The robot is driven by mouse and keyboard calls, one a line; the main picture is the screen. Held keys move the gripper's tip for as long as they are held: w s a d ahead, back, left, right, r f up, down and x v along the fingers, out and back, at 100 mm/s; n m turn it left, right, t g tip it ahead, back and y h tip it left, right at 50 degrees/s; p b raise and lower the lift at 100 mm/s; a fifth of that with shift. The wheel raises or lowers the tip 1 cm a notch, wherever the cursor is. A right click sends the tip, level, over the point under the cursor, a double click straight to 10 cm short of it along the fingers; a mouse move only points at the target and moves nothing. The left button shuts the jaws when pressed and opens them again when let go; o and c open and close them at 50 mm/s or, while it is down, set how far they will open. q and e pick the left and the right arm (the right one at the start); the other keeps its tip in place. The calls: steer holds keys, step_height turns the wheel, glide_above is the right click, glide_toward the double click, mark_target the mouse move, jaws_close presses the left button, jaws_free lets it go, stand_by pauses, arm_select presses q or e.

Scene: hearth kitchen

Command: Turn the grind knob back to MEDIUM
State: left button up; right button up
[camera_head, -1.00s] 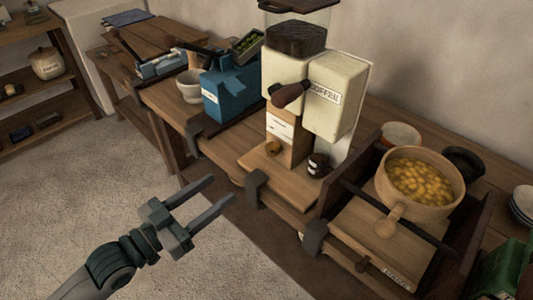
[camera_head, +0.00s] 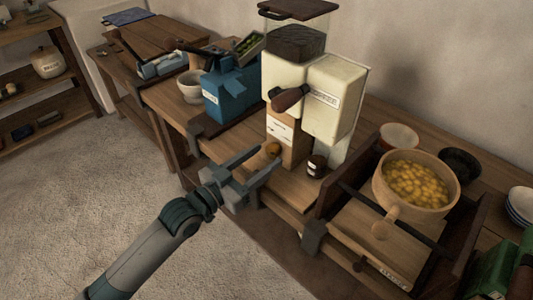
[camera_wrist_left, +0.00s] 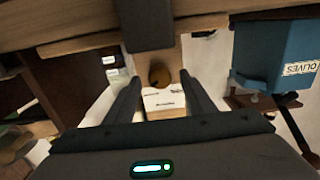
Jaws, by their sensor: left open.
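The cream coffee grinder (camera_head: 331,97) stands on the wooden counter, with a dark hopper on top and a wooden-handled crank in front. The small round brown grind knob (camera_head: 272,150) sits low on its front, by a white label plate (camera_head: 281,130). The plate's words and the knob's setting are too small to read. My left gripper (camera_head: 270,158) is open, its fingertips close in front of the knob. In the left wrist view the knob (camera_wrist_left: 160,76) shows between and just beyond the two fingers; I see no grip on it. My right gripper is not in view.
A small dark jar (camera_head: 316,166) stands just right of the knob. A blue container (camera_head: 228,96), labelled OLIVES in the left wrist view (camera_wrist_left: 277,57), is left of the grinder. A wooden pot (camera_head: 417,184) of yellow food stands at right. Open floor lies at front left.

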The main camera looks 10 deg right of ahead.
arm_select(q)
steer(key=shift+x, duration=0.75)
steer(key=shift+w+d, duration=0.1)
steer(key=shift+d, duration=0.1)
steer(key=shift+c, duration=1)
steer(key=c, duration=0.9)
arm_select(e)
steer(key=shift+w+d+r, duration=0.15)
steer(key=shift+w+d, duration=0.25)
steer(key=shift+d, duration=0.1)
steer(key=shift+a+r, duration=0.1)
